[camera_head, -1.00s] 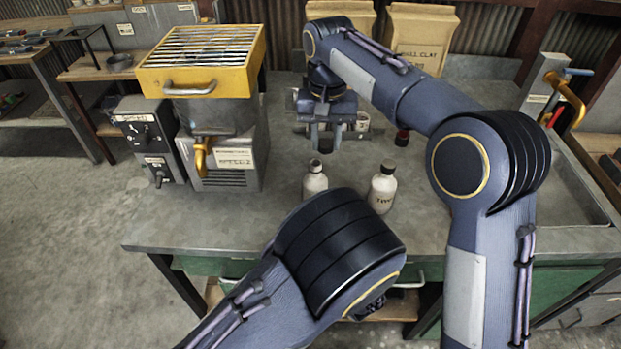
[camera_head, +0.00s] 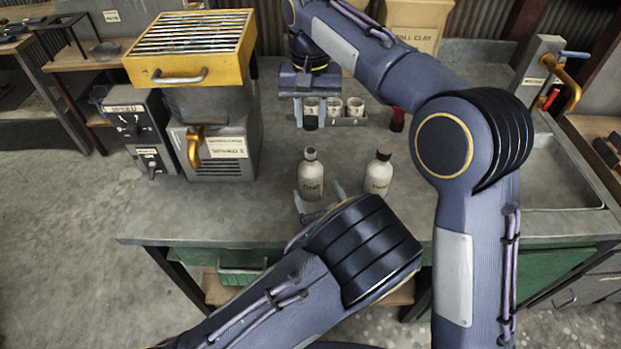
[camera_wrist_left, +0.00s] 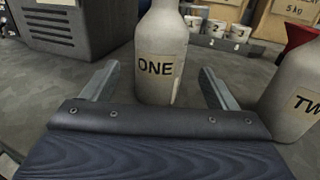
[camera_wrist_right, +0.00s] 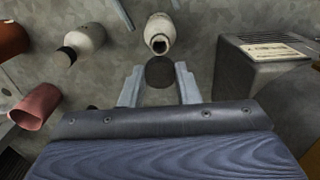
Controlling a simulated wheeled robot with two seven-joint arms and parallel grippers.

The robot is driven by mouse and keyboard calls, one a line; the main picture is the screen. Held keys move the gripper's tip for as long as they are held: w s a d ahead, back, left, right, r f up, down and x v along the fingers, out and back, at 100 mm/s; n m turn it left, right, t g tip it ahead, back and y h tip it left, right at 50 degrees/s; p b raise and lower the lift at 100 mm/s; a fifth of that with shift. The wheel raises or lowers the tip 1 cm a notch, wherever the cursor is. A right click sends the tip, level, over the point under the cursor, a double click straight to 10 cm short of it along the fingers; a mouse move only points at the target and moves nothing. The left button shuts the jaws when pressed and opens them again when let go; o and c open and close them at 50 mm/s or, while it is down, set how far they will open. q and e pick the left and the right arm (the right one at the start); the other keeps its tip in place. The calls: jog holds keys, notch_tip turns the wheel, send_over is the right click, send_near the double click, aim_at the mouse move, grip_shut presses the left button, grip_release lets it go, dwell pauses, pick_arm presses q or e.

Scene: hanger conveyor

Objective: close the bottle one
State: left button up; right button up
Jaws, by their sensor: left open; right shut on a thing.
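Bottle one (camera_head: 311,182), pale with a label, stands upright on the bench; its label reads ONE in the left wrist view (camera_wrist_left: 160,67). The right wrist view shows its open, dark mouth (camera_wrist_right: 159,44). My left gripper (camera_head: 320,198) is open, with one finger on each side of the bottle's lower body; the left wrist view shows gaps on both sides. My right gripper (camera_head: 311,112) is shut on a dark round cap (camera_wrist_right: 160,72), behind and above bottle one, apart from it.
Bottle two (camera_head: 378,177), with a dark cap, stands close to the right. Several small cups (camera_head: 355,107) stand behind, beside a red object (camera_head: 397,119). A yellow-topped machine (camera_head: 190,48) stands left. A sink (camera_head: 555,170) lies at the right.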

aim_at(308, 173)
pick_arm(q)
jog(key=x, duration=0.7)
jog(key=shift+w, duration=0.15)
jog(key=c, duration=1.5)
pick_arm(e)
jog(key=shift+f, duration=2.5)
jog(key=shift+f, duration=0.1)
jog(key=shift+f, duration=0.8)
jog(key=shift+f, duration=0.55)
